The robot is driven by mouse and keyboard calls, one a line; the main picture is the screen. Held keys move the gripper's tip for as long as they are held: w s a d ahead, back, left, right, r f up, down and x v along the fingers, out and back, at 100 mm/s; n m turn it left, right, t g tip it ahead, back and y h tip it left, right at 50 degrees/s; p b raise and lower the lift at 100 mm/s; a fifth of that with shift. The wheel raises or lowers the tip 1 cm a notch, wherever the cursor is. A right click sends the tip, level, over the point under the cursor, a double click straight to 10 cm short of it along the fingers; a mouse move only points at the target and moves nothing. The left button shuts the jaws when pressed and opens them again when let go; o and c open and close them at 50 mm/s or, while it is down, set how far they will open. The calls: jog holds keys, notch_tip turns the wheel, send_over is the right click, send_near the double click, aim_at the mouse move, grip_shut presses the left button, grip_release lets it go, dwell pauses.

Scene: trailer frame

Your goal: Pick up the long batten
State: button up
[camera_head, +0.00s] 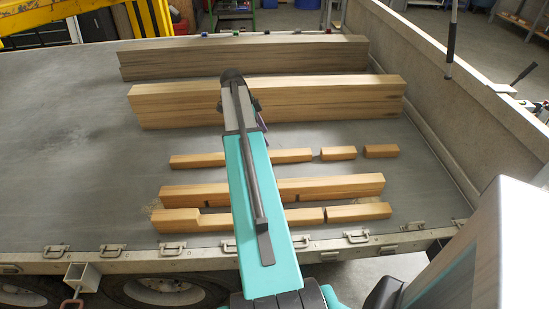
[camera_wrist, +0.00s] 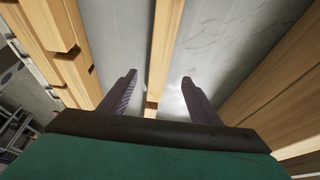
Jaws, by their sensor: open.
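Several light wooden battens lie on the grey trailer bed. A thin batten (camera_head: 200,160) lies in the row nearest the big beams, with two short pieces in line at its right. A longer batten (camera_head: 340,186) lies in front of it, its middle hidden by my arm. My gripper (camera_wrist: 158,77) is open and empty. In the wrist view, the thin batten (camera_wrist: 165,35) runs between the two fingers, below them and not gripped. A gap shows near its lower end there. In the head view my gripper is mostly hidden behind my arm.
Two thick beams, a near one (camera_head: 330,99) and a far one (camera_head: 250,58), lie behind the battens. A notched batten (camera_head: 215,219) and a short piece (camera_head: 357,212) lie at the front. A side wall (camera_head: 460,85) bounds the right. The bed's left is clear.

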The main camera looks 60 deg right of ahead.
aim_at(275, 153)
jog(key=shift+p+x, duration=0.45)
jog(key=shift+x, duration=2.9)
jog(key=shift+s+f, duration=0.1)
jog(key=shift+p+x, duration=0.8)
jog(key=shift+x, duration=1.7)
jog(key=shift+a, duration=0.1)
jog(key=shift+c, duration=0.4)
jog(key=c, duration=1.2)
jog(key=shift+r+b, duration=0.95)
jog(key=shift+r, duration=4.05)
